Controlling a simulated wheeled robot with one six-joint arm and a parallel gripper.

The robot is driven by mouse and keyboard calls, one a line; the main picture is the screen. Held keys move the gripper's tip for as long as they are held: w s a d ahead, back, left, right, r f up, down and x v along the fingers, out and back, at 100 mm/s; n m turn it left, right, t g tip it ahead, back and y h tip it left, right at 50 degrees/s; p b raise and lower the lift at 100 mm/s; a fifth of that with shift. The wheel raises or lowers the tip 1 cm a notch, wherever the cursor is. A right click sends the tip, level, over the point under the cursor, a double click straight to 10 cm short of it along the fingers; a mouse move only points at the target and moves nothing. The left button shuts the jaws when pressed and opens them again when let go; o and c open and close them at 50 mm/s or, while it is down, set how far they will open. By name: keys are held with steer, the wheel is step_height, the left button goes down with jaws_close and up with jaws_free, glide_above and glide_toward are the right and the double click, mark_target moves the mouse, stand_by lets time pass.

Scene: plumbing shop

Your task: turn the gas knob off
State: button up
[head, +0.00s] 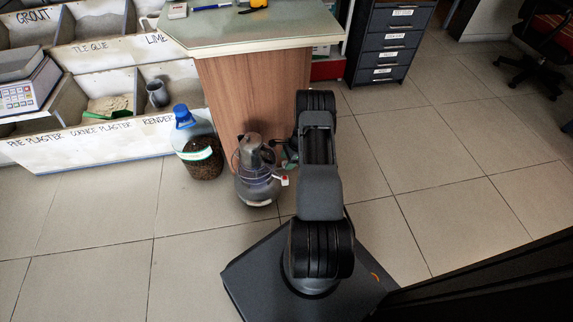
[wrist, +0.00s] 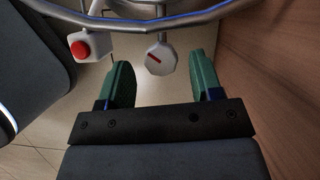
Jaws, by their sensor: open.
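The gas knob (wrist: 161,58) is a pale, many-sided knob with a short red line on its face, under a curved metal rail in the wrist view. My gripper (wrist: 160,80) is open, with one green-padded finger on each side of the knob and a gap on both sides. I cannot tell how far the fingertips reach in depth. The knob's appliance looks like the grey round heater (head: 258,185) on the floor in the head view. There my arm mostly hides my gripper.
A white box with a red button (wrist: 83,47) sits left of the knob. A wooden counter panel (wrist: 268,80) stands close on the right. A large bottle (head: 199,150) stands left of the heater.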

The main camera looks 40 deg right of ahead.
steer(key=shift+x, duration=0.8)
steer(key=shift+c, duration=0.2)
steer(key=c, duration=0.8)
steer(key=shift+c, duration=0.2)
